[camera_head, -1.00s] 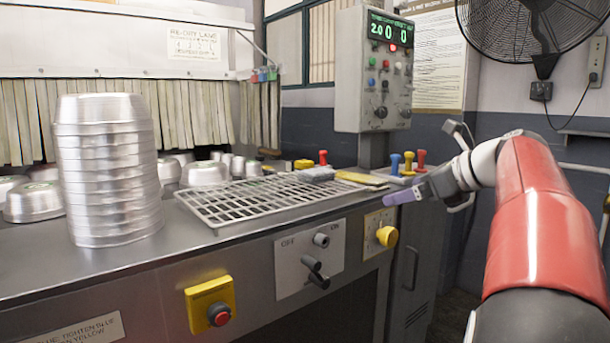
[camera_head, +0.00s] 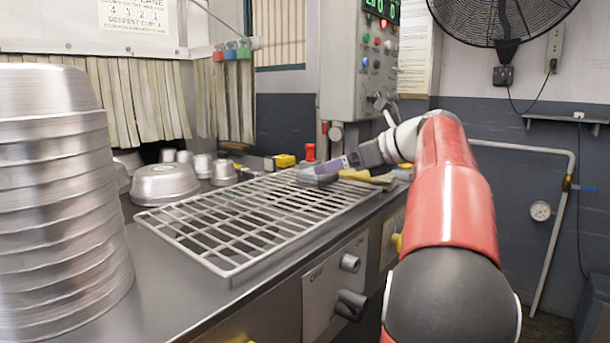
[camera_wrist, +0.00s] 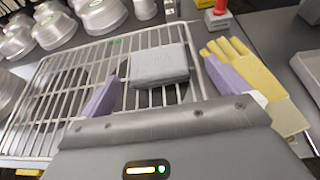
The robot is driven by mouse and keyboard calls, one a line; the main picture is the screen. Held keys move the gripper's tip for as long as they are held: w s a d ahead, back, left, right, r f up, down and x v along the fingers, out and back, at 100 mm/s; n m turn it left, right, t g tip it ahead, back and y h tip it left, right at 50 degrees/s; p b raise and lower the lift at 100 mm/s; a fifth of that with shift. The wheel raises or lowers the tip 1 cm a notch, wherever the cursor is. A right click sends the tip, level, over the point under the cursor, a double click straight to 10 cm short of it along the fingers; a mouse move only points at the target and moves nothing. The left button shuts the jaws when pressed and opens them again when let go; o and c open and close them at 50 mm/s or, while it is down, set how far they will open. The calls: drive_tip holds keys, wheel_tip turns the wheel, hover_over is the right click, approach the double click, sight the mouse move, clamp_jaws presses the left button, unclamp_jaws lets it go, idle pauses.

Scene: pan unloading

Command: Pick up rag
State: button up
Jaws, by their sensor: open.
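The rag looks like a folded grey cloth (camera_head: 316,180) at the far right end of the wire rack. In the wrist view the grey cloth (camera_wrist: 158,66) lies flat on the rack bars. My gripper (camera_head: 326,168) is right above it in the head view. In the wrist view my gripper (camera_wrist: 160,72) is open, one purple finger left and one right of the cloth. Nothing is held. Whether the fingers touch the cloth or how high they are above it, I cannot tell. My near finger and wrist partly cover the cloth in the head view.
The white wire rack (camera_head: 185,232) lies on the steel counter. A yellow glove-like item (camera_wrist: 240,68) lies close by my right finger. A red-topped tool (camera_wrist: 218,14) stands beyond it. Metal pans (camera_head: 165,184) stand behind the rack, and a tall pan stack (camera_head: 55,200) at left.

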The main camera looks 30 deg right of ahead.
drive_tip(key=x, duration=0.6)
drive_tip(key=shift+a+f, duration=0.25)
drive_tip(key=shift+a, duration=0.1)
drive_tip(key=c, duration=0.9)
